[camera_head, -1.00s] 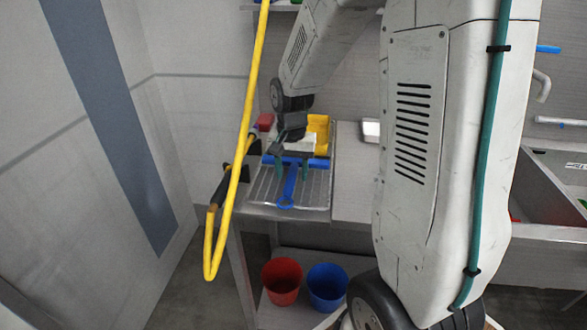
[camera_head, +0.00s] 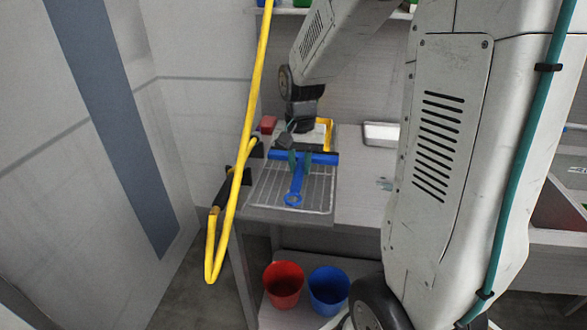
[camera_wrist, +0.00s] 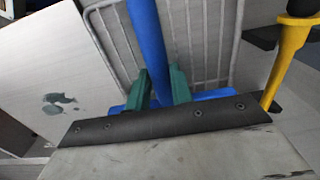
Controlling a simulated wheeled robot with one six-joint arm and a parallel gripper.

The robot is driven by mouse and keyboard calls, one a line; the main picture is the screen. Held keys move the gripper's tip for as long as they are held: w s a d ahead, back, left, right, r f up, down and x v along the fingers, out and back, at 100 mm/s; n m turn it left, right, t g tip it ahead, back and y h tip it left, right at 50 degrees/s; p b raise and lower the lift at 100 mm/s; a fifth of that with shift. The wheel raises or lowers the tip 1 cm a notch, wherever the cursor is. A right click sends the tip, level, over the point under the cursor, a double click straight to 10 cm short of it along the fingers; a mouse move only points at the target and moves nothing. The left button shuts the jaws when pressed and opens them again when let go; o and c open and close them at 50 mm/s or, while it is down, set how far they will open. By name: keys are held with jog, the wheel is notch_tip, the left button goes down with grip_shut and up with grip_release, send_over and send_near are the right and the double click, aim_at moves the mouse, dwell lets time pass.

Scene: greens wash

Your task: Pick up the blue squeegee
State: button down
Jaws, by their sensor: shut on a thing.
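The blue squeegee (camera_head: 297,183) has a wide head and a handle that ends in a ring. In the head view it is above the wire drying rack (camera_head: 262,198), with the handle pointing toward the front. My gripper (camera_head: 300,160) has green fingers, shut on the squeegee where the handle meets the head. In the wrist view the blue handle (camera_wrist: 148,40) runs up between the green fingers (camera_wrist: 160,88), and part of the blue head shows behind them. The rack's wires show beyond the squeegee. The exact gap between squeegee and rack is hard to tell.
A yellow hose (camera_head: 243,120) hangs at the left, close to the rack. A red block (camera_head: 268,124) and a yellow item (camera_head: 325,130) are behind. A red bucket (camera_head: 284,284) and a blue bucket (camera_head: 328,289) stand below. Counter to the right is mostly clear, with a white tray (camera_head: 381,134).

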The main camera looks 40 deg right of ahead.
jog(key=s+d, duration=0.1)
jog(key=s, duration=0.3)
jog(key=s+d+r, duration=0.1)
jog(key=s, duration=0.4)
jog(key=s+d, duration=0.2)
jog(key=s, duration=0.2)
jog(key=shift+s+d+r, duration=0.1)
jog(key=shift+s+r, duration=0.05)
jog(key=shift+s, duration=0.1)
jog(key=c, duration=2)
grip_release()
grip_shut()
